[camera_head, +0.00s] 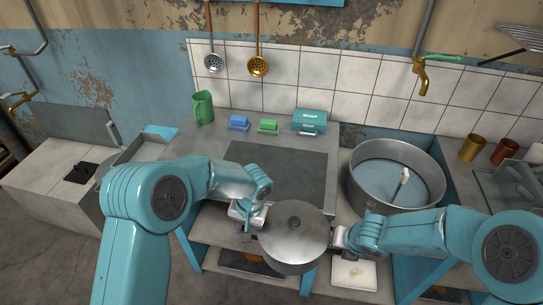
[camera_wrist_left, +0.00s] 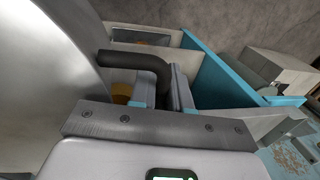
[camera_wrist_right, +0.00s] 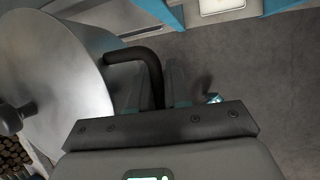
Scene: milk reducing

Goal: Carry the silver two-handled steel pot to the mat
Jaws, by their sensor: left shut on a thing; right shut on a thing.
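The silver steel pot (camera_head: 294,246) has a lid with a dark knob and hangs between my two grippers, in front of the counter. My left gripper (camera_head: 250,216) is shut on the pot's left handle; the dark bent handle (camera_wrist_left: 135,60) shows between the fingers in the left wrist view. My right gripper (camera_head: 345,239) is shut on the right handle (camera_wrist_right: 140,55), seen in the right wrist view. The pot looks level. The dark grey mat (camera_head: 275,168) lies on the counter behind the pot, its front edge partly hidden by my left arm and the pot.
A large round basin (camera_head: 396,172) of water stands right of the mat. A green mug (camera_head: 203,107), blue sponge (camera_head: 239,123), green sponge (camera_head: 268,126) and teal soap box (camera_head: 309,121) line the back. The mat's surface looks bare. A white board (camera_head: 354,274) lies on the lower shelf.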

